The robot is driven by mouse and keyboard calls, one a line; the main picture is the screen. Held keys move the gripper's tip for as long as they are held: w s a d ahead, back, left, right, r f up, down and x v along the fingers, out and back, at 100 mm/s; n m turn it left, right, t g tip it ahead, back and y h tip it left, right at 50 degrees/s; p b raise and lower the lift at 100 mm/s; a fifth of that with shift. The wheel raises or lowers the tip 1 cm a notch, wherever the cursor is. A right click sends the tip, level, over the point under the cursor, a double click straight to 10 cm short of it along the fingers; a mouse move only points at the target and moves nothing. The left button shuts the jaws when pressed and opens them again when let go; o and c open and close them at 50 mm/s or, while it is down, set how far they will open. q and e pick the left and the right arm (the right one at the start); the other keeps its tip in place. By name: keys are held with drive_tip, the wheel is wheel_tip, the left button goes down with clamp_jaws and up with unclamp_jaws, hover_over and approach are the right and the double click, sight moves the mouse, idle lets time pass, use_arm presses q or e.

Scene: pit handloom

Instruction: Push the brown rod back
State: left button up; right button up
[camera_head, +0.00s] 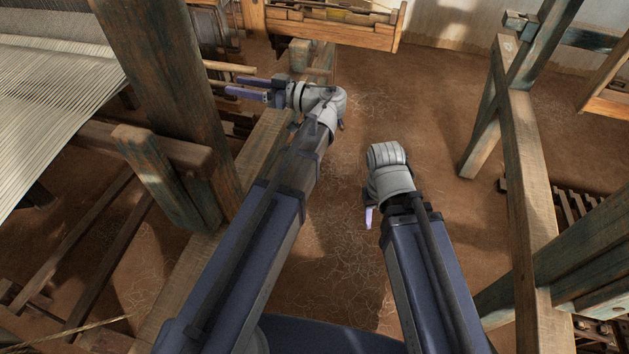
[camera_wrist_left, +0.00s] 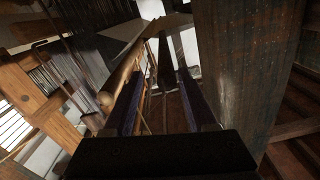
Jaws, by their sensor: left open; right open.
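The brown rod (camera_head: 232,67) shows in the head view as a pale wooden bar behind the loom's thick post, its end just beyond my left gripper. In the left wrist view a brown rod (camera_wrist_left: 122,78) with a round end lies left of the fingers and runs away from me. My left gripper (camera_head: 238,85) is open and points left, close to the rod; I cannot tell whether they touch. Its fingers (camera_wrist_left: 160,76) show nothing between them in the wrist view. My right gripper (camera_head: 368,217) is open, pointing down, and mostly hidden by its wrist.
A thick upright post (camera_head: 165,85) stands left of my left arm, with the white warp (camera_head: 50,70) beyond it. A wooden bench (camera_head: 330,28) is at the back. A timber frame (camera_head: 525,170) stands on the right. The earth floor (camera_head: 420,110) between is clear.

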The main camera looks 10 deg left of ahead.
use_arm(q)
drive_tip(key=s+d+f+m+h+p, duration=0.2)
drive_tip(key=s+d+f+m+h, duration=0.4)
drive_tip(key=d, duration=0.4)
drive_tip(key=s+d+f+m+h+p, duration=0.3)
drive_tip(key=s+d+f+m+h, duration=0.4)
drive_tip(key=d+f+m, duration=0.3)
drive_tip(key=shift+d+g+h, duration=0.25)
drive_tip(key=shift+g+h, duration=0.15)
drive_tip(key=shift+h, duration=0.3)
drive_tip(key=w+a+r+n+t+y+b, duration=0.1)
drive_tip(key=w+a+r+n+y+b, duration=0.1)
drive_tip(key=w+a+r+n+y, duration=0.25)
drive_tip(key=w+a+r+n+y+b, duration=0.1)
drive_tip(key=w+a+n+y, duration=0.25)
drive_tip(key=a+n, duration=0.3)
drive_tip(key=w+a+r+n+y+b, duration=0.1)
drive_tip(key=w+a+r+n+y, duration=0.15)
drive_tip(key=r+n, duration=0.25)
drive_tip(key=w+a+r+n+y+b, duration=0.1)
drive_tip(key=a+r+n+y, duration=0.1)
drive_tip(key=r+n+y, duration=0.25)
drive_tip(key=shift+h, duration=0.3)
drive_tip(key=shift+w+a+r, duration=0.15)
drive_tip(key=shift+a, duration=1.2)
drive_tip(key=shift+w+a+r, duration=0.1)
drive_tip(key=shift+a+r, duration=0.05)
drive_tip(key=shift+a, duration=1.2)
drive_tip(key=shift+w+a+r, duration=0.15)
drive_tip(key=shift+a, duration=1.2)
